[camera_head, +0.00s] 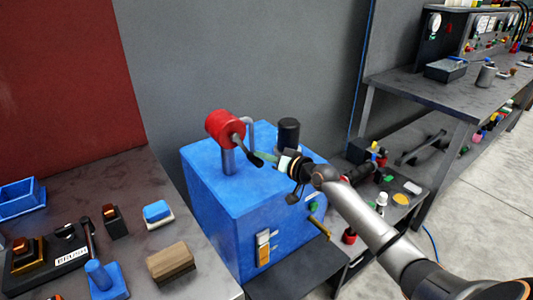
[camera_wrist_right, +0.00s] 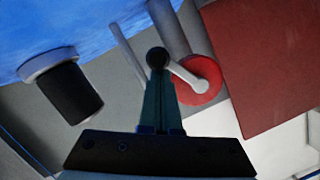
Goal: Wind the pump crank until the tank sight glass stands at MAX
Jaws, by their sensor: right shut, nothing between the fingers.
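The blue tank (camera_head: 215,200) stands in the middle of the head view. On top, a red pump drum (camera_head: 224,127) sits on a grey post and carries a grey crank arm ending in a black knob (camera_head: 254,160). The wrist view shows the drum (camera_wrist_right: 208,72), the crank arm (camera_wrist_right: 184,76) and the knob (camera_wrist_right: 157,58). My right gripper (camera_head: 266,159) is at the knob. Its fingers (camera_wrist_right: 160,85) are shut with nothing between them, tips by the knob; contact is unclear. A sight glass (camera_head: 263,248) is on the tank's front; its level is too small to read. My left gripper is out of view.
A black-capped cylinder (camera_head: 288,132) stands on the tank top beside my right gripper, and a grey pipe (camera_head: 249,130) rises behind the drum. A yellow handle (camera_head: 320,228) juts from the tank's side. A bench with a wooden block (camera_head: 170,262) is left.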

